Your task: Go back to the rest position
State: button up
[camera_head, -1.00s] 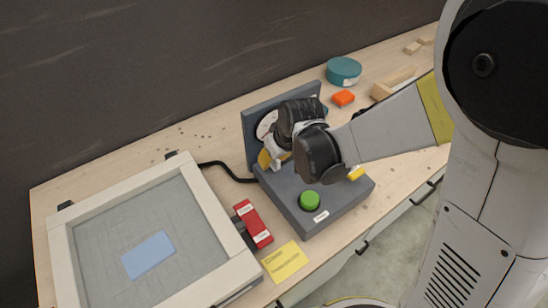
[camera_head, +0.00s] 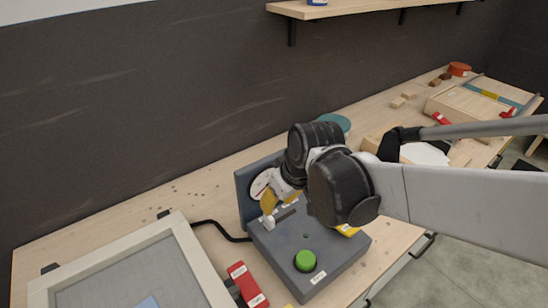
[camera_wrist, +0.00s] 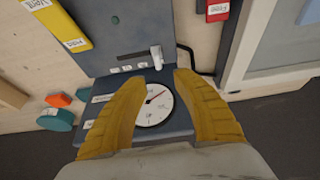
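My gripper (camera_head: 275,208) hangs over the grey control box (camera_head: 322,268), close to its upright panel with a round white dial. In the wrist view my gripper (camera_wrist: 160,82) has its two yellow fingers spread apart with nothing between them. The dial (camera_wrist: 155,107) shows beyond the fingers, with a red needle. A small light lever (camera_wrist: 156,57) stands on the box just past the fingertips. A green button (camera_head: 305,260) is on the box's front part. My arm hides part of the box in the head view.
A framed tray (camera_head: 190,262) with a grey inside lies at left. A red labelled block (camera_head: 246,286) lies beside the box. A teal round tin (camera_head: 335,122) is behind my wrist. A wooden shelf (camera_head: 350,9) is on the wall. Bench space at far left is clear.

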dwell(0.4)
jog(key=s+d+r+m+t+h, duration=0.1)
jog(key=s+d+r+m, duration=0.1)
jog(key=s+d, duration=0.3)
jog(key=s+d+r+m+t+h, duration=0.1)
jog(key=s+d+r+m+t, duration=0.1)
jog(key=s+d, duration=0.4)
jog(key=d+r+m, duration=0.1)
jog(key=d+m, duration=0.1)
jog(key=d, duration=0.3)
jog(key=shift+d+m+h, duration=0.15)
jog(key=shift+m+h, duration=0.15)
jog(key=shift+m, duration=0.1)
dwell(2.0)
